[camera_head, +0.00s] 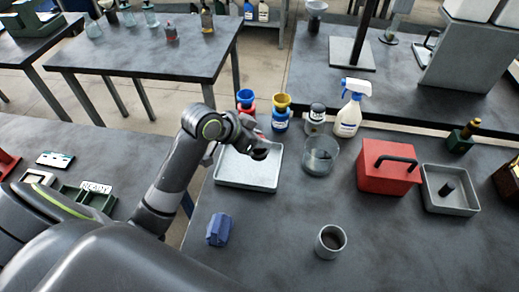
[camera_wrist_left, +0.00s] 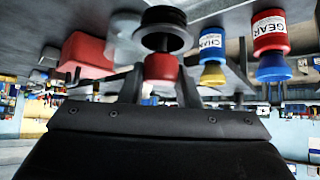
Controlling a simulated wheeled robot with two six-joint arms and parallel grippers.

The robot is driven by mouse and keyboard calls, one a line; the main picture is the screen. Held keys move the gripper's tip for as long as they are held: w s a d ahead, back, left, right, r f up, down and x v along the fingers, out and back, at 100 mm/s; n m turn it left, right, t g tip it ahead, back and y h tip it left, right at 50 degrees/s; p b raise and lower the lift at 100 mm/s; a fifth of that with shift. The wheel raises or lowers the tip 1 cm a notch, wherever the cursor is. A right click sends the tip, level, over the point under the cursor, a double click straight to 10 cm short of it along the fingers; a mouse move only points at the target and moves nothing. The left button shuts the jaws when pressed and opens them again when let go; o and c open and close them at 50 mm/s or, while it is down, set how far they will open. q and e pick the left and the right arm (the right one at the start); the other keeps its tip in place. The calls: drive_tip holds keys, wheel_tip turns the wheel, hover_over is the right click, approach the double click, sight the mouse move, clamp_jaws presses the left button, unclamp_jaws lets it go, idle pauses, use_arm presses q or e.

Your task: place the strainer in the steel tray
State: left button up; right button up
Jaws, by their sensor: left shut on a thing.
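The strainer (camera_wrist_left: 165,32) is a dark round piece with a red grip, between my left gripper's fingers in the left wrist view. In the head view it shows as a small dark shape (camera_head: 260,154). My left gripper (camera_head: 252,145) is shut on it and holds it over the right part of a pale grey metal tray (camera_head: 236,170). From this angle I cannot tell how high above the tray it is. The tray looks otherwise empty, its back partly hidden by the gripper. In the left wrist view the left gripper's fingers (camera_wrist_left: 160,85) flank the red grip. My right gripper is not in view.
Behind the tray stand a red bottle with a blue cap (camera_wrist_left: 270,35), a blue bottle with a yellow cap (camera_head: 281,118) and a spray bottle (camera_head: 348,116). A glass bowl (camera_head: 320,158), red box (camera_head: 388,172) and second tray (camera_head: 440,203) stand right. A blue block (camera_head: 219,230) and metal cup (camera_head: 330,241) stand in front.

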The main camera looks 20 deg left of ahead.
use_arm(q)
drive_tip(key=f, duration=0.5)
drive_tip(key=shift+s+a+f, duration=0.15)
drive_tip(key=shift+s+f, duration=0.2)
wheel_tip(320, 180, down, 3)
drive_tip(key=shift+w+f+p, duration=0.15)
drive_tip(key=shift+f+p, duration=0.05)
drive_tip(key=shift+p, duration=0.25)
drive_tip(key=shift+f, duration=0.3)
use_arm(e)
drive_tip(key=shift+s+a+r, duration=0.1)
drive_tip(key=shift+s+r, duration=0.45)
use_arm(q)
drive_tip(key=shift+f, duration=0.15)
drive_tip(key=o, duration=1)
drive_tip(key=shift+c, duration=0.2)
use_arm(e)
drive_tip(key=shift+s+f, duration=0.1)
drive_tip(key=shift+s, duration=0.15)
